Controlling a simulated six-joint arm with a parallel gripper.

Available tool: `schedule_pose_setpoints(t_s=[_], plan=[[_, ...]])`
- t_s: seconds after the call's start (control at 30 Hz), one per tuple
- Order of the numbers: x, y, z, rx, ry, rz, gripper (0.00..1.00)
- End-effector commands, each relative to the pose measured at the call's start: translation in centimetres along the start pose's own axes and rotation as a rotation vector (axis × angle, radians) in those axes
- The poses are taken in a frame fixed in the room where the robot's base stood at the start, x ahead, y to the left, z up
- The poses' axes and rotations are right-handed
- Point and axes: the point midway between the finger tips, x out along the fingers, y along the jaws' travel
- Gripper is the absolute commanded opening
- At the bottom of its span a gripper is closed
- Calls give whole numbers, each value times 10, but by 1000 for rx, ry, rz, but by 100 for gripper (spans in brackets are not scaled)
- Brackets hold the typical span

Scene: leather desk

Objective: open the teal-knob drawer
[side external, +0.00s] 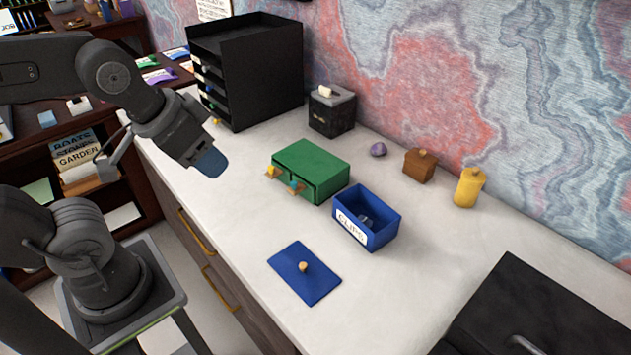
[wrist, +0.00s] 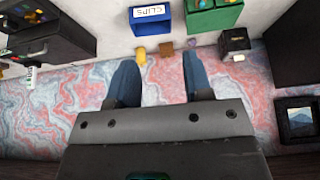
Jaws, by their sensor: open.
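The small green drawer box (side external: 312,169) stands on the white desk top. Its front carries a yellow knob (side external: 271,171) on the left and a teal knob (side external: 296,187) on the right, and both drawers look shut. My gripper (side external: 211,163) is in the air to the left of the box, apart from both knobs. In the wrist view, my gripper (wrist: 160,76) shows two blue fingers spread apart with nothing between them. The green box (wrist: 213,19) is at the top edge there, with the teal knob (wrist: 204,3) partly cut off.
A blue CLIPS box (side external: 367,217) stands right of the drawer box, its blue lid (side external: 290,271) lying in front. A black drawer tower (side external: 262,75) and a black bin (side external: 331,110) stand behind. A yellow jar (side external: 468,190) and brown box (side external: 419,166) are near the wall.

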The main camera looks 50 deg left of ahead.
Motion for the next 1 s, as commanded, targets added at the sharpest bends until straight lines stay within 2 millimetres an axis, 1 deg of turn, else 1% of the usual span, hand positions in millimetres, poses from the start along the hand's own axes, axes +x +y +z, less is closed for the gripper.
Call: schedule_pose_setpoints(t_s=[0.07, 0.17, 0.27, 0.37, 0.4, 0.47, 0.5, 0.57, 0.67, 0.7, 0.77, 0.8, 0.9, 1.0], plan=[[1, -1, -3, -4, -6, -2, 46], [5, -4, -15, -20, -34, -8, 46], [15, -10, -38, -48, -82, -19, 46], [32, -20, -65, -84, -142, -31, 46], [40, -25, -75, -100, -166, -36, 46], [54, -32, -90, -121, -200, -42, 46], [64, -37, -100, -137, -223, -46, 46], [81, -46, -112, -160, -258, -52, 46], [113, -61, -130, -199, -316, -61, 46], [127, -68, -136, -215, -339, -64, 46], [148, -78, -143, -236, -373, -68, 46], [161, -84, -147, -250, -394, -70, 46], [192, -98, -152, -280, -437, -75, 46], [213, -108, -153, -301, -466, -78, 46]])
